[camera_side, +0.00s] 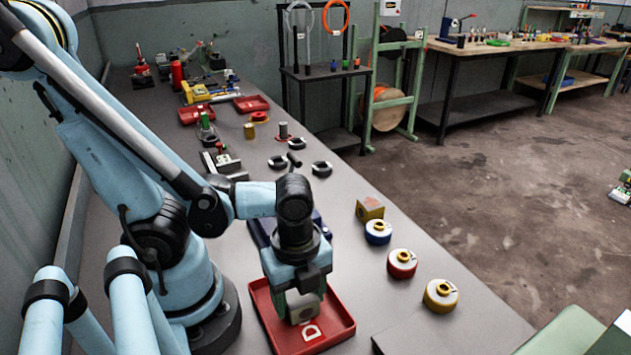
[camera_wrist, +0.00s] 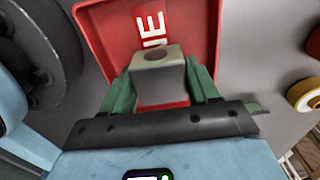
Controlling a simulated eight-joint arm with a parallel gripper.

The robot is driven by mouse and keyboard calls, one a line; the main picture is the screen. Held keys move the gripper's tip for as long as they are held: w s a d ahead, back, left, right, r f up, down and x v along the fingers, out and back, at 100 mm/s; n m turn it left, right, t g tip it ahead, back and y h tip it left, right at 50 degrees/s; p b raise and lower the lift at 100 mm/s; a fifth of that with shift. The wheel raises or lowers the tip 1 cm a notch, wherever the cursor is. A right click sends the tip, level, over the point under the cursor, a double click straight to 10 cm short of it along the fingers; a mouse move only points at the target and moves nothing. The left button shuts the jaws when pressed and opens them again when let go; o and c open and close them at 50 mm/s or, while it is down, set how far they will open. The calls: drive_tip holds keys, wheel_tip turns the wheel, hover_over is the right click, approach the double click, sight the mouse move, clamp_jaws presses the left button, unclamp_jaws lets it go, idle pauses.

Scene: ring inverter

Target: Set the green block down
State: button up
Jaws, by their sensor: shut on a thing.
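My gripper (camera_side: 303,293) points down over the red tray (camera_side: 341,333) with white lettering, in front of my base in the side view. In the wrist view my gripper (camera_wrist: 161,88) has its two green fingers shut on either side of a block. This block (camera_wrist: 160,72) looks pale grey-green, with a round hole in its top face. It also shows low between the fingers in the side view (camera_side: 303,310). The block is within the tray's outline in both views. I cannot tell whether it touches the tray floor (camera_wrist: 195,25).
A yellow block (camera_side: 369,208) and blue (camera_side: 378,232), red (camera_side: 402,264) and yellow (camera_side: 441,296) rings stand right of the tray. A dark blue tray (camera_side: 262,231) is partly hidden behind my gripper. Several black rings lie farther back. The bench between the red tray and the rings is clear.

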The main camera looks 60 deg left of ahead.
drive_tip(key=shift+f, duration=0.3)
drive_tip(key=o, duration=1.4)
drive_tip(key=shift+r, duration=0.1)
drive_tip(key=shift+r, duration=5.9)
drive_tip(key=w+a+n+t, duration=0.3)
drive_tip(key=w+n, duration=0.3)
drive_tip(key=n, duration=0.3)
drive_tip(key=w+a+n+t, duration=0.3)
drive_tip(key=w+n, duration=0.3)
drive_tip(key=n, duration=0.3)
drive_tip(key=shift+w+r+t, duration=0.2)
drive_tip(key=shift+r+t, duration=0.1)
drive_tip(key=shift+t, duration=0.3)
